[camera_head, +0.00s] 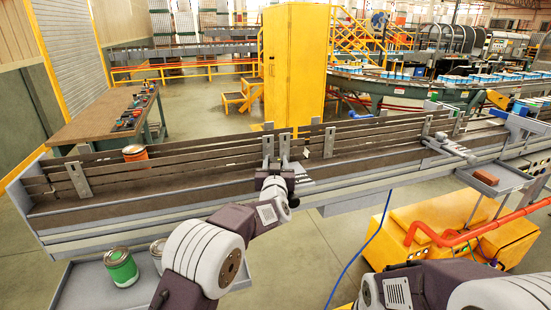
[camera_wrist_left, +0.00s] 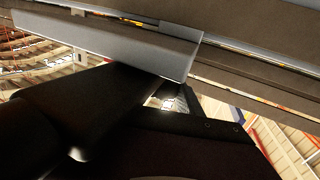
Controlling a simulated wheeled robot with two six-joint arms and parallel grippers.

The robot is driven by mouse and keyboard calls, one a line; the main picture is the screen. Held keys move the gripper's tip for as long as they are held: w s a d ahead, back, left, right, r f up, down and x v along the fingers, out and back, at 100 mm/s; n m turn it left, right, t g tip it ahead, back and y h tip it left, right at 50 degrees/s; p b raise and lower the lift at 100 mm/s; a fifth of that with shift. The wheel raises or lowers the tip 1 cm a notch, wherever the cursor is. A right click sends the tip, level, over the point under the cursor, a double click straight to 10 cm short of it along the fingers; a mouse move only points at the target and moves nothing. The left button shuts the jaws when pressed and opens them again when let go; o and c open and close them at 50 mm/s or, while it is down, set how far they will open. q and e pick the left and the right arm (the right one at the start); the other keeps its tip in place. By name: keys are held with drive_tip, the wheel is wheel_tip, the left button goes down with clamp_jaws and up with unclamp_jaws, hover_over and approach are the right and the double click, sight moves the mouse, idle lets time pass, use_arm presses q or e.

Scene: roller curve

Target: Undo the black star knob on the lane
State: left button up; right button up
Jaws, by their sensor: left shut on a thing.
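The lane (camera_head: 200,183) is a long conveyor with brown rails, running across the head view. My left gripper (camera_head: 275,168) is at the lane's near-middle, against grey upright brackets (camera_head: 285,148) on the rails. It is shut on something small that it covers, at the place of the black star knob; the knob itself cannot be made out. In the left wrist view, my dark gripper fingers (camera_wrist_left: 160,95) reach up to a grey metal bracket (camera_wrist_left: 110,42) below the brown rails. My right arm shows at the lower right of the head view, but its gripper is out of frame.
A green-labelled can (camera_head: 121,267) stands on a lower shelf. A grey clamp-like bar (camera_head: 450,149) crosses the lane at right, near a tray (camera_head: 503,172) with a brown block. A yellow cabinet (camera_head: 295,65) stands behind.

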use_arm(q)
drive_tip(key=shift+f, duration=0.15)
drive_tip(key=o, duration=1.4)
